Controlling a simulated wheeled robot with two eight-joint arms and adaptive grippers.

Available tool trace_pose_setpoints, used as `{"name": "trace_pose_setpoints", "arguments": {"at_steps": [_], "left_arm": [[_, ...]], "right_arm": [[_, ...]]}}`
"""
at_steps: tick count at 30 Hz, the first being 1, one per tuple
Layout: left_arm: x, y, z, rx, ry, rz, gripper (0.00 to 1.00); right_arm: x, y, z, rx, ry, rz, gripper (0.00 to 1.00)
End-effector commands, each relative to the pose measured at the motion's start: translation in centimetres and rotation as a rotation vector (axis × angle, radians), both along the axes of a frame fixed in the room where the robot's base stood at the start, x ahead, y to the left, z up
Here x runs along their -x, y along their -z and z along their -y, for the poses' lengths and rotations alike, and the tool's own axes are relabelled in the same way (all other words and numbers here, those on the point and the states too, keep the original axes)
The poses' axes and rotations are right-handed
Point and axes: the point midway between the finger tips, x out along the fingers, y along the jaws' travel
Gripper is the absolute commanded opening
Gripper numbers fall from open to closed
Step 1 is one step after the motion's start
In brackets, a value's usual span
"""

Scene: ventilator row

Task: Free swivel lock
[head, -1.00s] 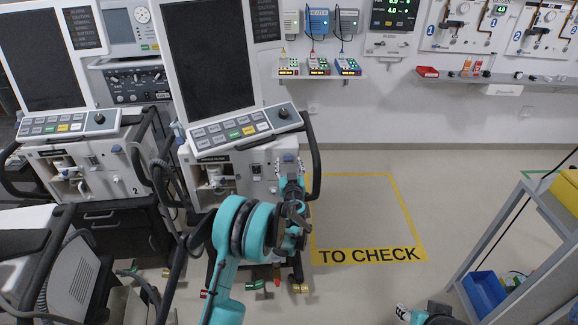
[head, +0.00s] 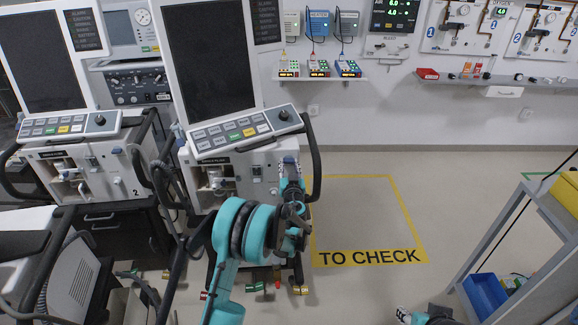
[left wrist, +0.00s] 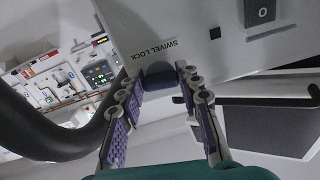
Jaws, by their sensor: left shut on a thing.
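The ventilator (head: 212,168) with the large dark screen stands in front of me. Its swivel lock knob (left wrist: 157,74) is a small dark blue piece on the pale housing, beside the printed "SWIVEL LOCK" label in the left wrist view. My left gripper (left wrist: 163,82) has its purple-padded fingers closed on the knob, one on each side. In the head view my left gripper (head: 291,172) is at the ventilator's right side, below the control panel, and hides the knob. A small part of my right arm shows at the bottom edge; whether its fingers are open is unclear.
A second ventilator (head: 85,165) stands at the left. A black handle (head: 314,150) curves close to my left gripper. A yellow floor outline marked "TO CHECK" (head: 368,257) encloses bare floor at the right. A grey cart (head: 530,250) with a blue bin (head: 484,294) stands far right.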

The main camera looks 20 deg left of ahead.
Motion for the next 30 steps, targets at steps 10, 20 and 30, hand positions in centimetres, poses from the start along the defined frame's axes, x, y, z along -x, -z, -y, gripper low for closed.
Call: {"name": "trace_pose_setpoints", "arguments": {"at_steps": [10,20,30], "left_arm": [[0.06,-0.03,-0.13,-0.279,0.0,-0.102,0.05],[0.1,-0.11,-0.24,-0.574,0.0,-0.209,0.05],[0.13,-0.23,-0.33,-0.877,0.0,-0.32,0.05]], "right_arm": [[0.0,0.0,0.0,0.0,0.0,0.0,0.4],[0.0,0.0,0.0,0.0,0.0,0.0,0.4],[0.0,0.01,0.0,0.0,0.0,0.0,0.4]]}}
